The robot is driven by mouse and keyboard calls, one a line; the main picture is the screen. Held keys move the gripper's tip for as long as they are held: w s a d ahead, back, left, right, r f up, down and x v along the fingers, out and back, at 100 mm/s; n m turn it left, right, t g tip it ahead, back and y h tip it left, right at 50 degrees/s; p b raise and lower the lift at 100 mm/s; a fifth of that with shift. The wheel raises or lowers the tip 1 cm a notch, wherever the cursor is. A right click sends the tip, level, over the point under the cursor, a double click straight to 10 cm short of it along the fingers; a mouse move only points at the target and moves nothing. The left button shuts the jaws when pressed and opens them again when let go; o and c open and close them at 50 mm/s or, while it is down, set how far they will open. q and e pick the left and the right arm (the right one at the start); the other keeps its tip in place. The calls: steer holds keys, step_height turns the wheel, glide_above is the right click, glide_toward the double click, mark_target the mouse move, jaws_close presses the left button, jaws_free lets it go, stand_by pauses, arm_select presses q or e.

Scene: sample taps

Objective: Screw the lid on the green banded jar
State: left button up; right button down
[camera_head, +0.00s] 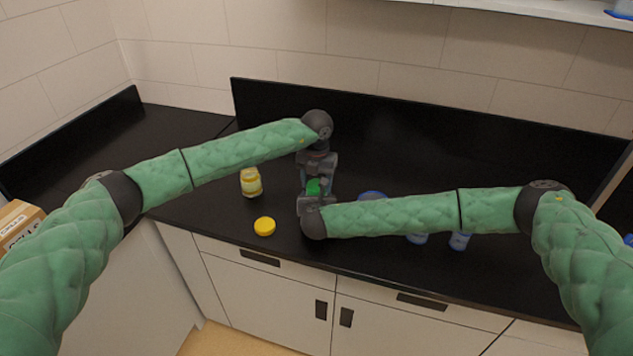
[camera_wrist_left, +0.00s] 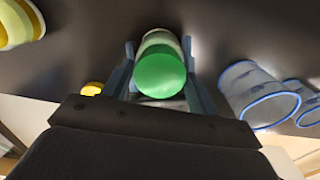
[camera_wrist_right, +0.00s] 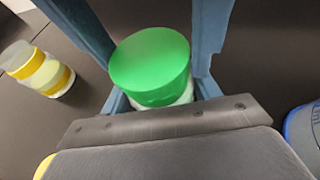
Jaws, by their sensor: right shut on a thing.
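The green lid (camera_head: 314,187) sits at the top of a pale jar, whose body shows beyond it in the left wrist view (camera_wrist_left: 160,39). The lid also shows in the right wrist view (camera_wrist_right: 150,62), with a pale strip of jar under it. My left gripper (camera_head: 315,178) is above the jar, its fingers on both sides of the lid and apart. My right gripper (camera_head: 309,197) is low at the near side, shut on the jar. The green band is hidden, and I cannot tell whether the lid sits tight.
A yellow-banded jar (camera_head: 251,183) stands to the left, with a loose yellow lid (camera_head: 264,226) nearer the counter's front edge. The black counter's left part is free.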

arm_select(q)
steer(key=shift+m, duration=1.5)
steer(key=o, duration=1.1)
steer(key=shift+c, duration=0.2)
steer(key=shift+r, duration=0.1)
steer(key=shift+r, duration=2.15)
steer(key=shift+c, duration=0.3)
